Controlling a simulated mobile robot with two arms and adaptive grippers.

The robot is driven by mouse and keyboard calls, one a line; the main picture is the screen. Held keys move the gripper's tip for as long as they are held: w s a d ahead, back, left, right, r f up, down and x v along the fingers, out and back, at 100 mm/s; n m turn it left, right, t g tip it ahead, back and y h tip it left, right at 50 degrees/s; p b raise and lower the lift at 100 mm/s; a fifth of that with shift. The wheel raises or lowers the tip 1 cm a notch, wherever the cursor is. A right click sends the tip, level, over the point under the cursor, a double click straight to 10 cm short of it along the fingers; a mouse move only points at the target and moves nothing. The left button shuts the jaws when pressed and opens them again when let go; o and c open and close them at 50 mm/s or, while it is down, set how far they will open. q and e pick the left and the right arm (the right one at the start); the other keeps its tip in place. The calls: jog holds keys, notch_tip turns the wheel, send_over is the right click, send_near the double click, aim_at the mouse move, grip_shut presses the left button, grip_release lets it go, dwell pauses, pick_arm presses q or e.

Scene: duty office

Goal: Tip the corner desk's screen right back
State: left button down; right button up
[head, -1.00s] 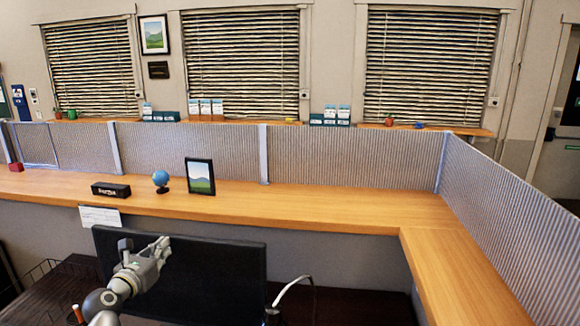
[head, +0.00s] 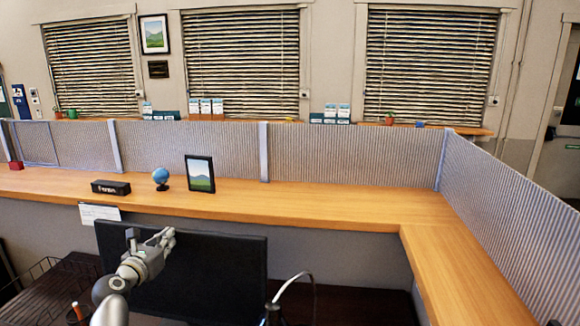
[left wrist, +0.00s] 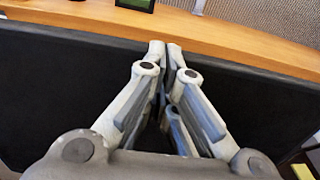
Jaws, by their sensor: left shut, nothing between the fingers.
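The corner desk's screen (head: 215,275) is a wide black panel standing below the raised wooden counter. Its top edge is just under the counter's front edge. It also fills much of the left wrist view (left wrist: 60,95). My left gripper (head: 168,238) is in front of the screen's upper left part, near its top edge. In the left wrist view the fingertips (left wrist: 165,46) are together and empty, close to the screen's top edge. I cannot tell whether they touch it. My right gripper is not in view.
The wooden counter (head: 330,211) runs behind the screen and turns at the right. A picture frame (head: 200,174), a blue globe (head: 161,177) and a black name block (head: 110,188) stand on it. A thin curved lamp-like stem (head: 291,284) rises right of the screen. A wire basket (head: 35,280) is left.

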aim_at(177, 233)
pick_arm(q)
jog(key=shift+w+d+f, duration=0.1)
jog(key=shift+w, duration=0.25)
jog(key=shift+w, duration=0.1)
jog(key=shift+w+d+f+b, duration=0.15)
jog(key=shift+w+f+b, duration=0.1)
jog(key=shift+w+b, duration=0.4)
jog(key=shift+w+d+f+b, duration=0.1)
jog(key=shift+w+b, duration=0.35)
jog(key=shift+w, duration=0.25)
jog(key=shift+w+d+f+b, duration=0.1)
jog(key=shift+w+b, duration=0.3)
jog(key=shift+w, duration=0.25)
jog(key=shift+w, duration=0.15)
jog(key=shift+r, duration=0.1)
